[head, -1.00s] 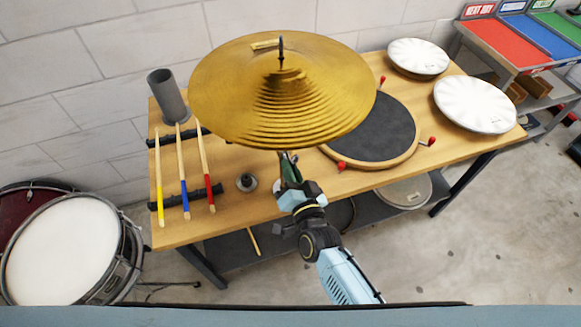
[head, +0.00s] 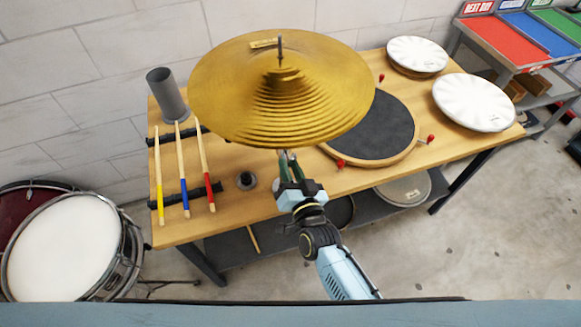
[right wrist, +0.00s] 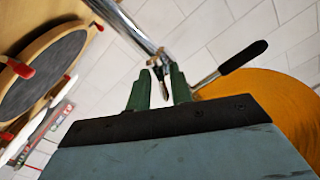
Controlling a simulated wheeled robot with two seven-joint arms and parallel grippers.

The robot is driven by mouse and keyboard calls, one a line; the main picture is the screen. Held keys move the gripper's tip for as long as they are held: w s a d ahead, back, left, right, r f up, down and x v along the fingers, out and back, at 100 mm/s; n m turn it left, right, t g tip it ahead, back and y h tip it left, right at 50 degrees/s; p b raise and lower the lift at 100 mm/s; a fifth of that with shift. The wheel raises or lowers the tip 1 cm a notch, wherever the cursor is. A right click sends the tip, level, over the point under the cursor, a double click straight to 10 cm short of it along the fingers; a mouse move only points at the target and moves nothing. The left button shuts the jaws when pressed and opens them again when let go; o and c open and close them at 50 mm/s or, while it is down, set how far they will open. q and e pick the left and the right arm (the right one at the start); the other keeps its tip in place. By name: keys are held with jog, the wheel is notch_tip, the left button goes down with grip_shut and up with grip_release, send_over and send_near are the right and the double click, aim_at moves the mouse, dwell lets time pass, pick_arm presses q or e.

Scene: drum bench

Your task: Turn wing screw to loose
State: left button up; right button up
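A large brass cymbal (head: 280,95) sits on a stand at the bench's middle and hides most of the stand in the head view. The right wrist view shows its chrome pole (right wrist: 132,28) and a rod with a black handle (right wrist: 243,57). A small metal piece (right wrist: 160,90), apparently the wing screw, lies between my right gripper's green fingers. My right gripper (head: 287,158) is just below the cymbal's front edge. In the right wrist view its fingers (right wrist: 160,72) are apart, with gaps beside the piece; contact is unclear. My left gripper is not in view.
A dark practice pad (head: 375,130) with red knobs lies right of the cymbal. Drumsticks (head: 183,175) rest on a rack at left, near a grey cup (head: 166,95). A small black round part (head: 245,181) sits near the gripper. White drumheads (head: 475,103) are at right.

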jog(key=shift+o, duration=0.9)
jog(key=v, duration=1.3)
jog(key=shift+s+b, duration=0.2)
jog(key=shift+b, duration=0.15)
jog(key=shift+d, duration=0.1)
jog(key=s+d+f+n+g+h+b, duration=0.1)
jog(key=s+d+f+g+b, duration=0.2)
jog(key=f, duration=0.8)
jog(key=s+d+f+n+g+b, duration=0.15)
jog(key=s+f, duration=0.25)
jog(key=f, duration=0.6)
jog(key=s+d+f+n+g+h+b, duration=0.1)
jog(key=s+d+f+g+b, duration=0.25)
jog(key=f, duration=0.75)
jog(key=s+d+f+g+h+b, duration=0.1)
jog(key=s+d+f+g, duration=0.3)
jog(key=s+f, duration=0.5)
jog(key=s+d+f+n+g+h+b, duration=0.1)
jog(key=s+d+f+g+b, duration=0.3)
jog(key=s+d+f, duration=0.4)
jog(key=s+f+h, duration=0.1)
jog(key=s, duration=0.2)
jog(key=shift+d+f+h+b, duration=0.3)
